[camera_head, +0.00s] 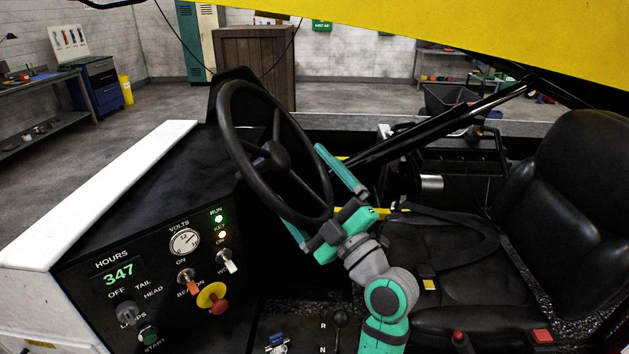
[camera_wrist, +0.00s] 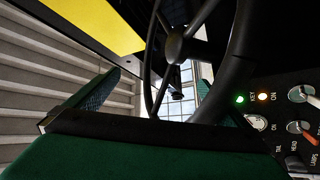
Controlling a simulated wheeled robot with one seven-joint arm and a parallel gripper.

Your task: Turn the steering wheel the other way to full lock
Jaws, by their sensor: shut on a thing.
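The black steering wheel (camera_head: 228,130) stands tilted above the dashboard in the head view, with its hub (camera_head: 274,153) and spokes showing. The exact contact on the rim is partly hidden by the fingers.
The control panel (camera_head: 150,290) with switches and a red knob (camera_head: 212,298) lies left of my arm. A black seat (camera_head: 575,185) is at right, and a black lever (camera_head: 340,318) stands below the wheel. A dark diagonal bar (camera_head: 440,125) runs behind my gripper.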

